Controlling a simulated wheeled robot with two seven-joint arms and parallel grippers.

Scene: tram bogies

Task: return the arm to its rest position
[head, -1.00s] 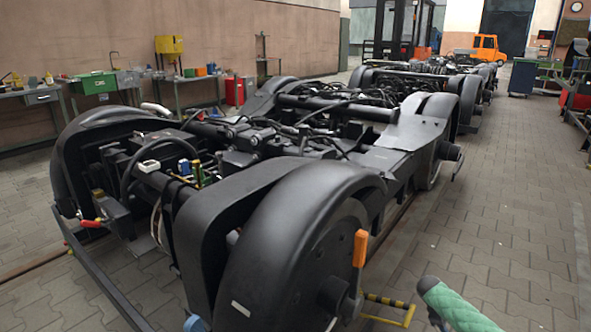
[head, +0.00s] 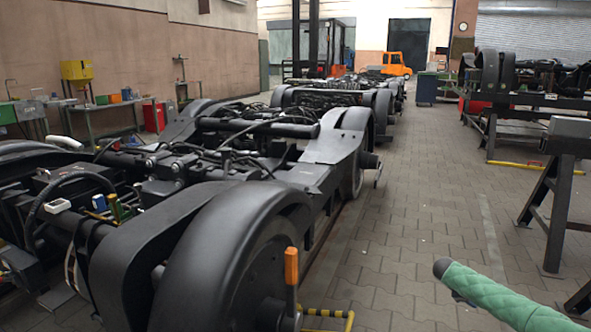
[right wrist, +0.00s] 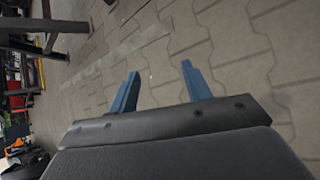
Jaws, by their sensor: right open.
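My right gripper (right wrist: 160,68) shows in the right wrist view with its two blue fingers apart and nothing between them. Grey floor paving (right wrist: 160,40) lies beyond the fingers, and they touch nothing. In the head view my right arm, in a green padded sleeve (head: 500,295), comes in at the lower right over open floor. Its gripper cannot be made out there. My left gripper is in neither current view.
A large black tram bogie (head: 225,235) fills the left of the head view. An orange-handled lever (head: 291,268) stands at its near wheel. A dark trestle stand (head: 555,200) is at the right edge. Paved floor (head: 420,200) lies clear between them.

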